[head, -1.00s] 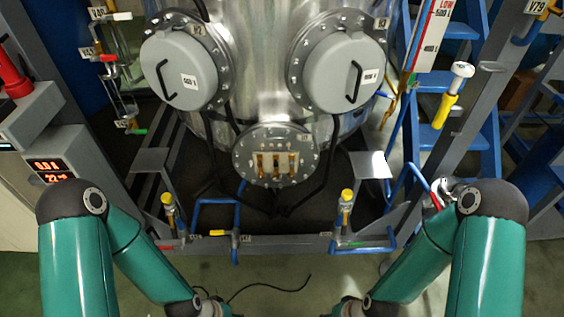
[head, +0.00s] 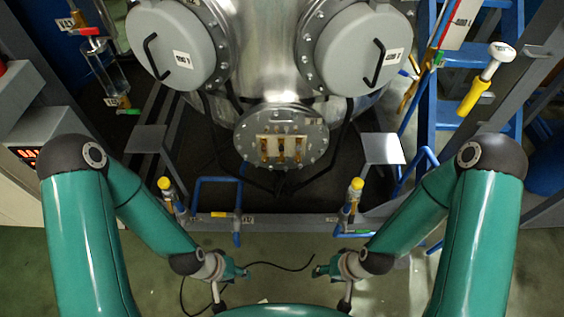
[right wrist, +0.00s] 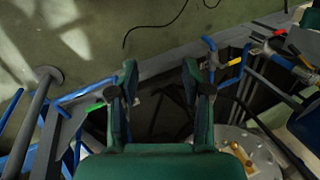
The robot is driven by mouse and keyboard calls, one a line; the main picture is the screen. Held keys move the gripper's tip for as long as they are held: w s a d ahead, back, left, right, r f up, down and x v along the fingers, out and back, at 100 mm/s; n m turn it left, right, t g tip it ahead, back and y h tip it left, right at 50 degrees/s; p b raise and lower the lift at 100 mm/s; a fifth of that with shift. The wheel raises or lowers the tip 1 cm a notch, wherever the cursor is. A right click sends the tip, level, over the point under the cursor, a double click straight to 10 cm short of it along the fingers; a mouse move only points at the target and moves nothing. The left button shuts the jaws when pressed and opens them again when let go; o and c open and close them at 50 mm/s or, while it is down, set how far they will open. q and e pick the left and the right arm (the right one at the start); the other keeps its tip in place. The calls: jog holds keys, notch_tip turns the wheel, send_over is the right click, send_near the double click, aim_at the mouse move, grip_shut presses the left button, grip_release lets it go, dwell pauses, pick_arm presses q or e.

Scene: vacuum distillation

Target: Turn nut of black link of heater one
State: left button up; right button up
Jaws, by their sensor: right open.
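The round steel flange of the lower middle heater (head: 308,156) is on the vessel in the head view, with a row of brass-coloured terminals (head: 283,150) across it. The nut and the black link are too small to tell apart. Part of a round bolted flange (right wrist: 230,138) shows at the lower right of the right wrist view, partly hidden by my gripper body. My left gripper (head: 240,271) is low in the head view, apart from the flange; its jaw opening is unclear. My right gripper (head: 321,270) is also below the flange; its fingers (right wrist: 160,80) are apart and empty.
Two grey covers with black handles, a left one (head: 165,35) and a right one (head: 350,50), sit above the flange. Yellow-capped valves (head: 165,184) and (head: 356,185) and blue pipes (head: 237,208) line the grey frame. A black cable (head: 275,264) lies on the floor.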

jog(key=w+a+f+n+t+h+b, duration=0.1)
jog(key=w+a+f+t+b, duration=0.25)
jog(key=w+f+b, duration=0.5)
jog(key=n+t+h+b, duration=0.3)
jog(key=t+b, duration=1.1)
jog(key=b, duration=0.8)
send_near(281, 162)
jog(key=w+b, duration=0.1)
jog(key=w, duration=0.8)
jog(key=shift+w+r+b, duration=0.2)
jog(key=shift+w+b, duration=0.1)
